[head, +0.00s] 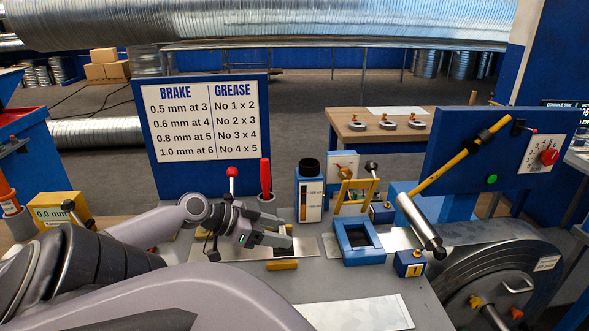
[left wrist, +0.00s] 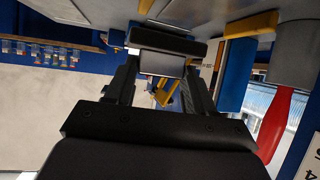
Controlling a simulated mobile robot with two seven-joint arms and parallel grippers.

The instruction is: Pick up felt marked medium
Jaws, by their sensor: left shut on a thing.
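My left gripper (head: 276,239) is low over the grey bench, in front of the red-handled tool and left of the blue square frame. It is shut on a small grey piece (left wrist: 160,63), which shows between the fingers in the left wrist view with a dark bar along it. No marking can be read on this piece, so I cannot tell whether it is the felt marked medium. In the head view the fingers mostly hide it. My right gripper is not in view.
A yellow bar (head: 282,264) lies just in front of the gripper. A blue square frame (head: 358,240) and a silver cylinder on a yellow handle (head: 421,222) stand to the right. A red-handled tool (head: 265,177) stands behind.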

